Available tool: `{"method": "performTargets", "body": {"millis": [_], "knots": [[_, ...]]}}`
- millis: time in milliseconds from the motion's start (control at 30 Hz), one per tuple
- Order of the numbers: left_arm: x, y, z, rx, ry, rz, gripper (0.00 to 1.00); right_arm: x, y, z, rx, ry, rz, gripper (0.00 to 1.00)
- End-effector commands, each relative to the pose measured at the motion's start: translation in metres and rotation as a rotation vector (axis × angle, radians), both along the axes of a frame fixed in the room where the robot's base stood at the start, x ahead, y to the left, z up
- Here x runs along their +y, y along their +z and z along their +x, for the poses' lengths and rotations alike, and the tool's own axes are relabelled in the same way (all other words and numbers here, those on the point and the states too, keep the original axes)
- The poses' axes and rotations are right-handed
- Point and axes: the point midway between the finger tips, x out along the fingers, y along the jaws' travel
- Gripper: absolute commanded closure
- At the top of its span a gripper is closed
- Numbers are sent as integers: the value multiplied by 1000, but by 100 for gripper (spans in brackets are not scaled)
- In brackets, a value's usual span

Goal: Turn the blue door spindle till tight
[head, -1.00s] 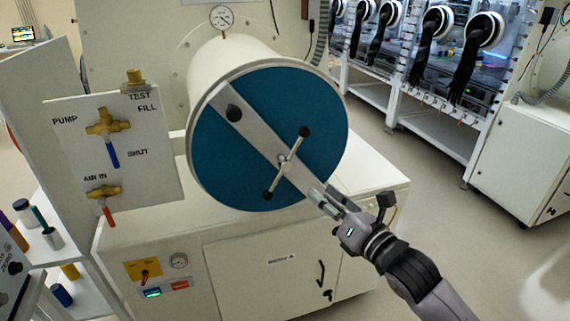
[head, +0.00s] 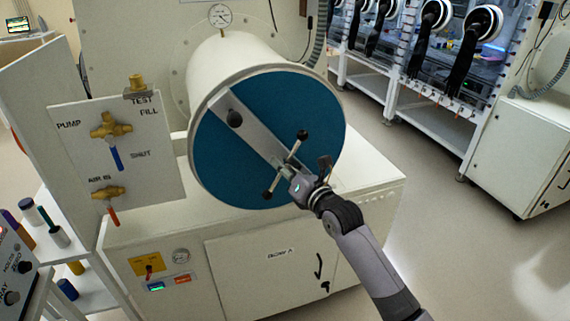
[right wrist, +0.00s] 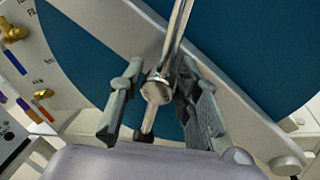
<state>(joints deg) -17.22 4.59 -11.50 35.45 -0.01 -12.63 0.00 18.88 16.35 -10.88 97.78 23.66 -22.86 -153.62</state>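The blue door (head: 220,155) is a round disc on the end of a white cylinder, with a grey strap (head: 250,125) running diagonally across it. The spindle (head: 294,151) is a metal cross bar with dark ball ends at the door's centre, tilted in the picture. My right gripper (head: 286,168) is at the spindle, partly covering its hub. In the right wrist view, the two fingers stand apart on either side of the spindle's round metal hub (right wrist: 156,91). A gap shows at the left finger; I cannot tell whether the right finger touches. My left gripper is out of view.
A valve panel (head: 75,150) with brass valves stands left of the door. A white cabinet (head: 225,258) is below it. A shelf with small bottles (head: 60,237) is at lower left. Open floor (head: 430,215) lies to the right, with gloveboxes (head: 440,50) behind.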

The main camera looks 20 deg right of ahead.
Motion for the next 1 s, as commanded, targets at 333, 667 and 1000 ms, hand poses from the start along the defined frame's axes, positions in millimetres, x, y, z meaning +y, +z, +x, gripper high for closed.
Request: {"method": "performTargets", "body": {"millis": [333, 667, 1000], "knots": [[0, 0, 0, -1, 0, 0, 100, 0, 0, 0, 0, 0, 1, 80], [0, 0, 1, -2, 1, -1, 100, 0, 0, 0, 0, 0, 1, 100], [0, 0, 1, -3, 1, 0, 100, 0, 0, 0, 0, 0, 1, 100]]}}
